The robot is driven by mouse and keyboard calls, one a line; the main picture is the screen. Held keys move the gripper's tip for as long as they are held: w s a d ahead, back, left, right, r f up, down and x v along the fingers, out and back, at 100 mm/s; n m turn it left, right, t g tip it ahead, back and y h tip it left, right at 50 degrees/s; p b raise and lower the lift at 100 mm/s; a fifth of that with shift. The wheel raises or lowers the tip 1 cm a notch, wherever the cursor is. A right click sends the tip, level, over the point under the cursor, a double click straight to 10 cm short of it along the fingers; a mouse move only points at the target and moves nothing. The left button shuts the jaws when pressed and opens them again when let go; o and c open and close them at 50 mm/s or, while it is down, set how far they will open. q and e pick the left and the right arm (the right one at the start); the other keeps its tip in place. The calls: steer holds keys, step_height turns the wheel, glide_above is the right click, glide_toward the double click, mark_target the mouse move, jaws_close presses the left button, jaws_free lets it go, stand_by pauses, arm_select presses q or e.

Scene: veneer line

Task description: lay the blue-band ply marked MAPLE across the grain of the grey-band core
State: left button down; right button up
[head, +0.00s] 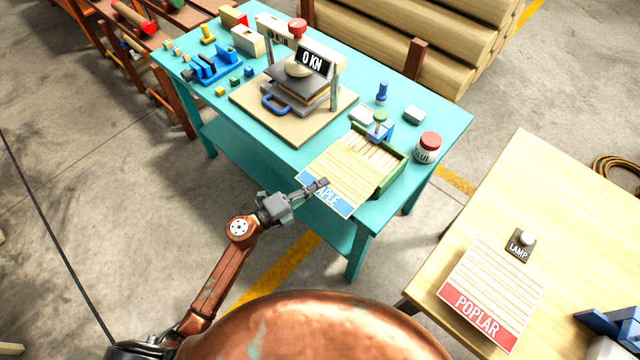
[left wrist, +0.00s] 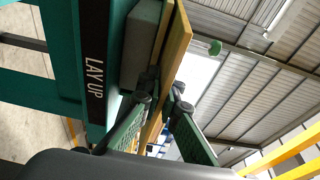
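The blue-band MAPLE ply (head: 345,176) is a pale striped sheet at the front edge of the teal table, partly overlapping a green-walled tray (head: 393,178). Its blue band faces me and sticks out past the table edge. My left gripper (head: 322,184) is at the ply's left front edge. In the left wrist view its fingers (left wrist: 163,92) close on both sides of a thin wooden sheet (left wrist: 176,45). Another pale striped sheet (head: 378,153) shows in the tray behind the ply. No grey band is visible. My right gripper is not in view.
A press (head: 300,85) reading 0 KN stands behind the tray. A glue jar (head: 428,147) stands right of it. The red-band POPLAR ply (head: 492,290) and a LAMP button (head: 521,243) are on the wooden table at right. Logs (head: 440,40) lie behind.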

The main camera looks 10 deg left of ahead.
arm_select(q)
steer(key=shift+f, duration=0.2)
steer(key=c, duration=2.1)
jaws_free()
steer(key=v, duration=1.2)
